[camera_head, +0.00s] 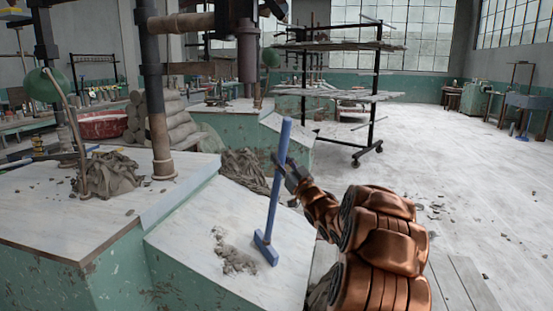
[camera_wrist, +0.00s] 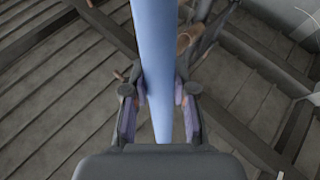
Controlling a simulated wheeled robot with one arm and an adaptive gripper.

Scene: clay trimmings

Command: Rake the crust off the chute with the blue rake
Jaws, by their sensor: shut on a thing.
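My gripper (camera_head: 289,172) is shut on the handle of the blue rake (camera_head: 274,195). The rake stands nearly upright, leaning slightly, with its head low at the chute (camera_head: 188,248). The rake head is just right of the grey crust (camera_head: 234,254), a crumbly patch on the pale sloping chute. I cannot tell whether the head touches the surface. In the wrist view the blue handle (camera_wrist: 157,70) runs between the two fingers (camera_wrist: 159,100). The rake head and crust are not seen in that view.
A clay heap (camera_head: 108,174) and a dark post (camera_head: 156,110) stand on the bench top left of the chute. More clay scraps (camera_head: 246,168) lie behind the chute. A wheeled rack (camera_head: 372,118) stands farther back. Open floor (camera_head: 455,170) with scattered crumbs lies to the right.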

